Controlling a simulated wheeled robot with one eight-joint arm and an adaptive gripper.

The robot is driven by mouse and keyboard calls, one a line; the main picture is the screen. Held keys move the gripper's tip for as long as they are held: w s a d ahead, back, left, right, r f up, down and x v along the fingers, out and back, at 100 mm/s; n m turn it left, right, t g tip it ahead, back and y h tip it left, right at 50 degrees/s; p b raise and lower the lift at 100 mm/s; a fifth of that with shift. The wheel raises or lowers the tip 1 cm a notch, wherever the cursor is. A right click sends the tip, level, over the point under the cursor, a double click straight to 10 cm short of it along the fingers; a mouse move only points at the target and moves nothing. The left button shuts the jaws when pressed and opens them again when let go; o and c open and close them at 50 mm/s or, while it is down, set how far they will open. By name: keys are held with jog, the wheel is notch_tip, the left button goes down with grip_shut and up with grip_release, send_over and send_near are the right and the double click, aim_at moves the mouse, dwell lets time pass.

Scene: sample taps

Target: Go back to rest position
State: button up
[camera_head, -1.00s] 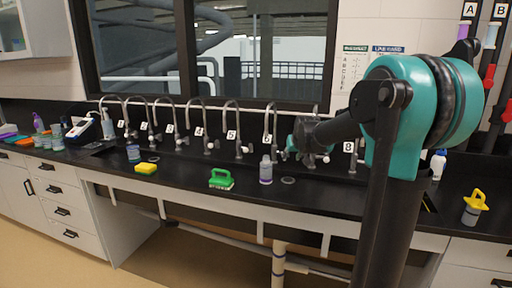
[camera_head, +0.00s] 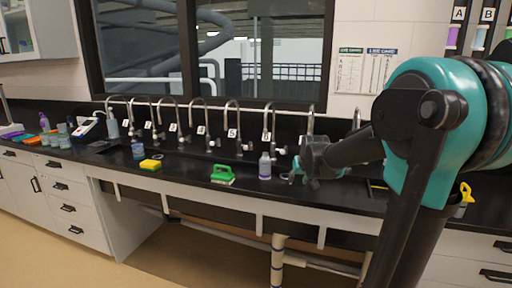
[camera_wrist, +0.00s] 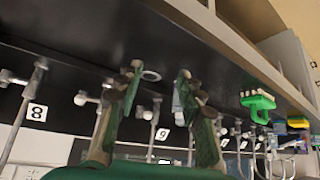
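A ring on the black counter (camera_wrist: 151,75) shows beyond the gap. A pale bottle-like thing (camera_wrist: 177,98) is partly hidden by the right finger. The row of numbered taps (camera_head: 232,130) stands behind, and my arm covers some of them.
A green scrubber (camera_head: 222,175), a yellow sponge (camera_head: 150,164) and a small blue-labelled container (camera_head: 138,150) stand on the black counter (camera_head: 190,172). Several containers are at the far left. A window is behind.

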jog(key=s+f+g, duration=0.1)
jog(key=s+f, duration=0.4)
jog(key=s, duration=0.4)
jog(key=s+d+f+g, duration=0.1)
jog(key=s+f, duration=0.5)
jog(key=s, duration=0.4)
jog(key=s+d+f+g, duration=0.1)
jog(key=s+f, duration=0.4)
jog(key=s, duration=0.5)
jog(key=shift+d+f+m+g+h, duration=0.2)
jog(key=shift+d+m+g+h, duration=0.1)
jog(key=shift+m, duration=0.1)
